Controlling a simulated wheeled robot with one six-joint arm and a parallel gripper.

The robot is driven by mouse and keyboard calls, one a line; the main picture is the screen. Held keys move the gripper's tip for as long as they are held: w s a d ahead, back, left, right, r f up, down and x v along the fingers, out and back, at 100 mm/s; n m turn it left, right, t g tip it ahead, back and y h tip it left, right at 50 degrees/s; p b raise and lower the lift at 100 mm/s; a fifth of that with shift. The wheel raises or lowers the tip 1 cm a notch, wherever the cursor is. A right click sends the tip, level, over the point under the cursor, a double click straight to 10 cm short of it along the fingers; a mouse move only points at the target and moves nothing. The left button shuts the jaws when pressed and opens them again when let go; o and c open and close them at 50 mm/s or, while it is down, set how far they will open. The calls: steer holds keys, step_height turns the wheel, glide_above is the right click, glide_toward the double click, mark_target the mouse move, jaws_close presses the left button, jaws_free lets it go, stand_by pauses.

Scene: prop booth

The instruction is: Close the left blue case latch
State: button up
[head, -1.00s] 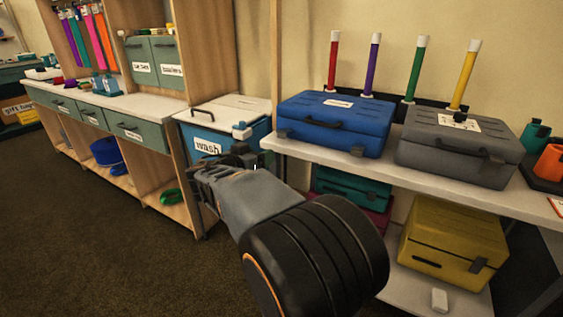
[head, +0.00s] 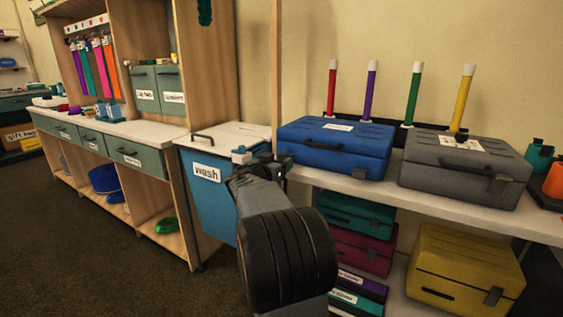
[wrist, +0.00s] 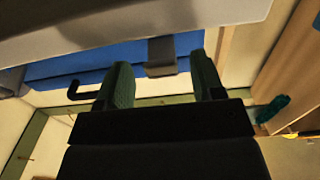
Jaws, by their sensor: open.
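The blue case (head: 340,147) sits on the white shelf, with its lid down. In the wrist view, which looks upside down, its blue front (wrist: 110,62) lies beyond my fingers, with a dark handle (wrist: 85,92). The grey left latch (wrist: 160,57) shows between my fingertips in that view; I cannot tell whether it is fastened. My gripper (wrist: 163,80) is open and empty, facing the latch, with no clear contact. In the head view my gripper (head: 272,160) is at the case's left front corner, and my arm hides part of that area.
The white shelf (head: 400,190) runs along the front of the case, close to my gripper. A grey case (head: 465,170) stands to the right. The wash bin (head: 205,190) is just left of my arm. Teal, magenta and yellow cases (head: 465,265) sit below.

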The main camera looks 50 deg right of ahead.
steer(key=shift+x, duration=1.05)
steer(key=c, duration=0.9)
